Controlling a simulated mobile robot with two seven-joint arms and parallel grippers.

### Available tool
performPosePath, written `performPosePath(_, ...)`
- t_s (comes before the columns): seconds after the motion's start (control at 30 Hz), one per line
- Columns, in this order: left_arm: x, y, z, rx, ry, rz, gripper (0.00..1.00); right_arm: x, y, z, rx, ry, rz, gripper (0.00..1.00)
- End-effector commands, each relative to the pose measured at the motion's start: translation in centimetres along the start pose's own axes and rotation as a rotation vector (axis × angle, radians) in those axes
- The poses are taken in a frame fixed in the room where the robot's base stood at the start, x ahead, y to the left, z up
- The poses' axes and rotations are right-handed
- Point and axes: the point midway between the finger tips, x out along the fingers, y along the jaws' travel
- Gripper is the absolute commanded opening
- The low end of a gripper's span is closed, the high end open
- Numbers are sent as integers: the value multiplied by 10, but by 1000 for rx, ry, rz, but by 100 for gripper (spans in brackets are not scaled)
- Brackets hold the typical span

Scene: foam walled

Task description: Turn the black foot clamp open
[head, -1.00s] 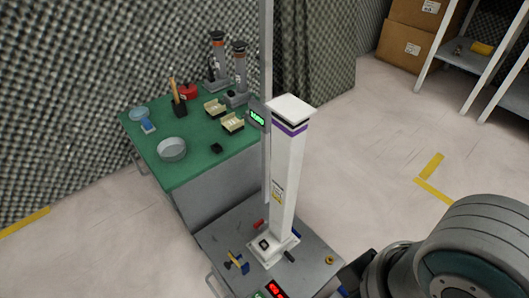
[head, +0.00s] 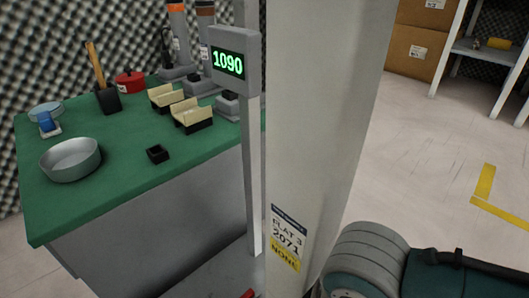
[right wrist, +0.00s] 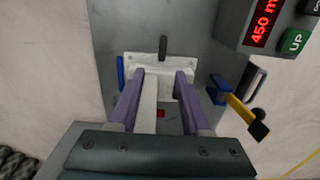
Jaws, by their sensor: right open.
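The black foot clamp (right wrist: 163,47) is a short dark bar at the far edge of the white foot plate (right wrist: 186,92) in the right wrist view. It points away from the plate. My right gripper (right wrist: 158,76) is open, with its two purple-grey fingers reaching over the plate, short of the clamp in the picture. A pale upright part shows between the fingers; I cannot tell whether they touch it. In the head view the white column (head: 318,140) is close and large, and its foot is out of frame. My left gripper is not in view.
Blue clamps stand left (right wrist: 120,73) and right (right wrist: 214,90) of the plate. A yellow lever (right wrist: 240,108) with a black tip is further right, below a red display (right wrist: 263,22). A green bench (head: 110,185) with dishes and trays stands left of the column.

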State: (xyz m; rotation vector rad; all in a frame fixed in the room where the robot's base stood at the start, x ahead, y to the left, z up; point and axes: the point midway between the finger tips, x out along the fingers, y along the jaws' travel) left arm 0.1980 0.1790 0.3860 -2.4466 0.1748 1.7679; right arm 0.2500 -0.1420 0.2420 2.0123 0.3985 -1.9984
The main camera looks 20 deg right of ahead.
Motion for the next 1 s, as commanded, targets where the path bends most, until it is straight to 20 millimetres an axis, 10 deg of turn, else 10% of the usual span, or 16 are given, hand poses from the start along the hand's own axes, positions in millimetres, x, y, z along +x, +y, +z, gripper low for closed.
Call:
performPosePath(0.7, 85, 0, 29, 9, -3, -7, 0, 94, 2, 1, 1, -3, 3, 48)
performPosePath(1.0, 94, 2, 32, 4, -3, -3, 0, 103, 1, 1, 1, -2, 3, 48)
